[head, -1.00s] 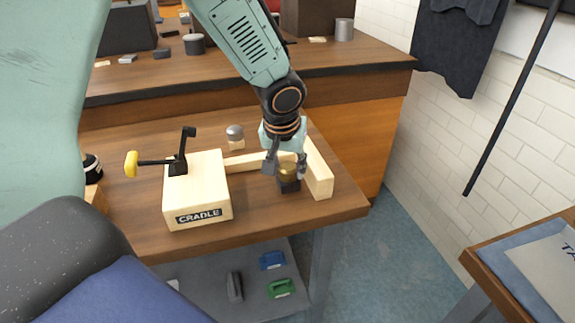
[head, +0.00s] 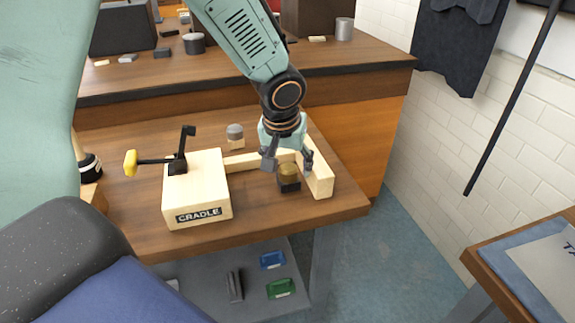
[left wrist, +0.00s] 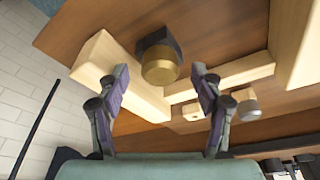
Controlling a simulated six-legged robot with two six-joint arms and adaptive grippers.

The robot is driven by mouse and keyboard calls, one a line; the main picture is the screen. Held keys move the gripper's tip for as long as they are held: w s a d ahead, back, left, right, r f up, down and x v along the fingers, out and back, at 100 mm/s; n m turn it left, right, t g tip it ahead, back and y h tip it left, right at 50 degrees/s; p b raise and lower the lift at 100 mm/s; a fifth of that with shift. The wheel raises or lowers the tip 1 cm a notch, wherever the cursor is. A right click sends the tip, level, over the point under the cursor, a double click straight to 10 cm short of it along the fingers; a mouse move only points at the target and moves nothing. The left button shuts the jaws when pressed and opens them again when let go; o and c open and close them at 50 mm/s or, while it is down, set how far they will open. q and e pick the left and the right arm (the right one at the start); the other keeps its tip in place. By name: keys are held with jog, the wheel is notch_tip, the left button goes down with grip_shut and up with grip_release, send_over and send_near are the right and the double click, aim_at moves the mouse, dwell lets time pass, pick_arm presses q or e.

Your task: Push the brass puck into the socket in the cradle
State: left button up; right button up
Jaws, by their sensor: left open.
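The brass puck (head: 288,170) sits upright on a small dark block (head: 289,187) beside the end piece of the pale wooden cradle (head: 197,200). In the left wrist view the puck (left wrist: 160,66) shows its round brass face against the dark block (left wrist: 158,38). I cannot tell how deep it sits, and no empty socket is clearly visible. My left gripper (head: 288,163) is open above the puck, with its fingers spread to either side; in the left wrist view its fingertips (left wrist: 160,72) hold nothing. My right gripper does not show.
A black toggle clamp with a yellow handle (head: 131,163) stands on the cradle's labelled block. A grey-topped peg (head: 235,136) stands behind the rail. The bench's right edge is close to the cradle. A lower shelf holds green (head: 281,289) and blue (head: 272,260) items.

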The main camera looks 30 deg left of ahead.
pick_arm(q)
jog(key=v, duration=1.1)
jog(key=shift+s, duration=0.1)
dwell(0.5)
